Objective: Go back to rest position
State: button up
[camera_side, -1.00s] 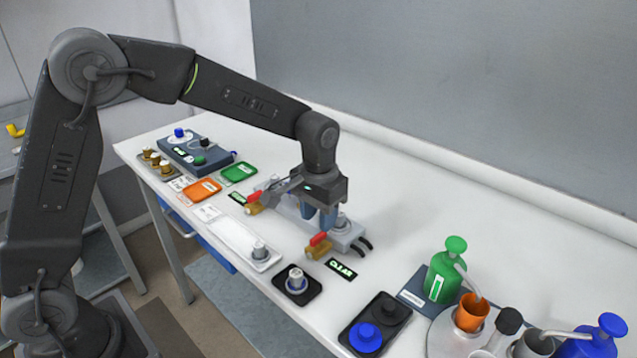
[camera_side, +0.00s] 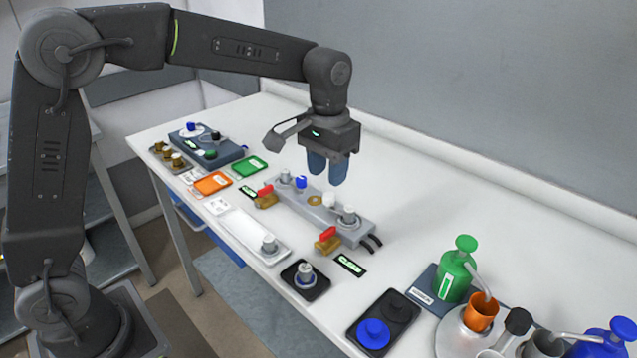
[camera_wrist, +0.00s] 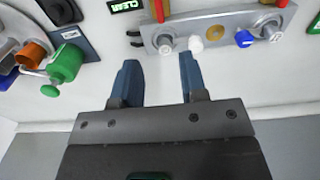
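My gripper (camera_side: 328,170) hangs in the air above the back of the table, fingers pointing down. Its two blue fingers stand apart with nothing between them, as the wrist view (camera_wrist: 160,82) also shows. Below and in front of it lies the grey manifold block (camera_side: 325,212) with several fittings on top, a blue knob (camera_side: 301,182), a white cap (camera_side: 329,199) and two red-handled valves (camera_side: 327,237) at its front side. The gripper is clear of the block and touches nothing.
A white tray (camera_side: 240,230), orange tray (camera_side: 212,183) and green tray (camera_side: 250,166) lie to the left. A green pump bottle (camera_side: 455,272), an orange cup (camera_side: 481,313) and a blue bottle (camera_side: 603,345) stand at the right. The table behind the block is clear, with a wall beyond.

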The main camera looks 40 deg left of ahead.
jog(key=s+a+r+t, duration=0.1)
jog(key=s+a+r, duration=0.15)
jog(key=s, duration=0.35)
jog(key=s+a+r+t, duration=0.2)
jog(key=s+r, duration=0.1)
jog(key=s, duration=0.3)
jog(key=s+a+f+t, duration=0.1)
jog(key=s+f+t, duration=0.1)
jog(key=s, duration=0.9)
jog(key=shift+a+f+t, duration=0.3)
jog(key=shift+a+f, duration=0.1)
jog(key=shift+f, duration=0.15)
